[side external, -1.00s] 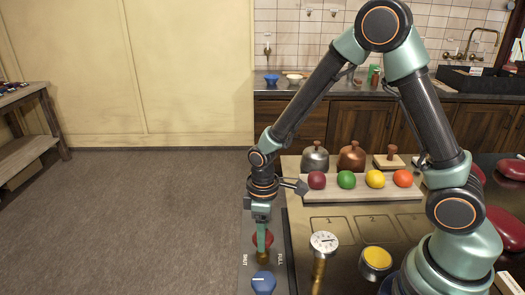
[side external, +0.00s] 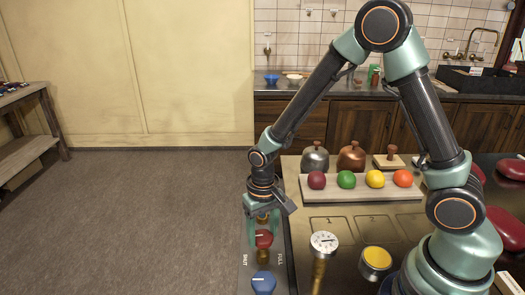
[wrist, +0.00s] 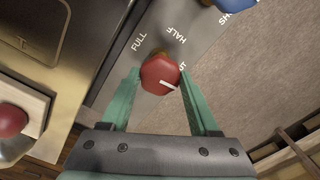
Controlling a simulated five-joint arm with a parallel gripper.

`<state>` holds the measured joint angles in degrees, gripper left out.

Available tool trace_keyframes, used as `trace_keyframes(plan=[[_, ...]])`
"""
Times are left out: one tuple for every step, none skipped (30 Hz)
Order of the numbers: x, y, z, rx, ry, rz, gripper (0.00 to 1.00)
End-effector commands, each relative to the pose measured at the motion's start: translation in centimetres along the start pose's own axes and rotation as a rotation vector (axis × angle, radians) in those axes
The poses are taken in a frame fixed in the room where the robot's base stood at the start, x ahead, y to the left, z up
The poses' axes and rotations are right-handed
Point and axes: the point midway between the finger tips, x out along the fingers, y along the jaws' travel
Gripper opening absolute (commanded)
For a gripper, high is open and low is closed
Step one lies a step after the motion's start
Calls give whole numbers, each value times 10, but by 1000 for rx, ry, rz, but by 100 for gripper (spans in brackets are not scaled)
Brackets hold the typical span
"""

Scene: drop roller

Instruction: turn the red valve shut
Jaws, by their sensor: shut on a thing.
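The red valve (side external: 264,239) is a round knob on a grey panel (side external: 279,277) at the table's left end. It also shows in the wrist view (wrist: 158,73). My gripper (side external: 262,238) points down over it, one finger on either side, and is shut on it. In the wrist view my gripper (wrist: 162,80) has its green fingers along the knob's sides. The knob's white line points right there, and left in the side view. The panel reads FULL and HALF in the wrist view; a third label is partly hidden. SHUT stands left of the knob in the side view.
A blue knob (side external: 263,284) sits in front of the red valve on the same panel. A rack (side external: 343,190) with several coloured balls lies behind.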

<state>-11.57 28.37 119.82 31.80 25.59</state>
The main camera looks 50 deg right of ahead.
Motion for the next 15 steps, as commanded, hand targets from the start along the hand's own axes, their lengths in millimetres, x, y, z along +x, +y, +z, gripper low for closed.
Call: trace_keyframes(plan=[[-1, 0, 0, 27, -1, 0, 6], [-1, 0, 0, 44, -1, 0, 6], [-1, 0, 0, 63, -1, 0, 6], [-1, 0, 0, 77, -1, 0, 6], [-1, 0, 0, 89, -1, 0, 6], [-1, 0, 0, 104, -1, 0, 6], [-1, 0, 0, 114, -1, 0, 6], [-1, 0, 0, 123, -1, 0, 6], [-1, 0, 0, 133, -1, 0, 6], [-1, 0, 0, 139, -1, 0, 6], [-1, 0, 0, 145, -1, 0, 6], [-1, 0, 0, 152, -1, 0, 6], [-1, 0, 0, 156, -1, 0, 6], [-1, 0, 0, 159, -1, 0, 6], [-1, 0, 0, 162, -1, 0, 6]])
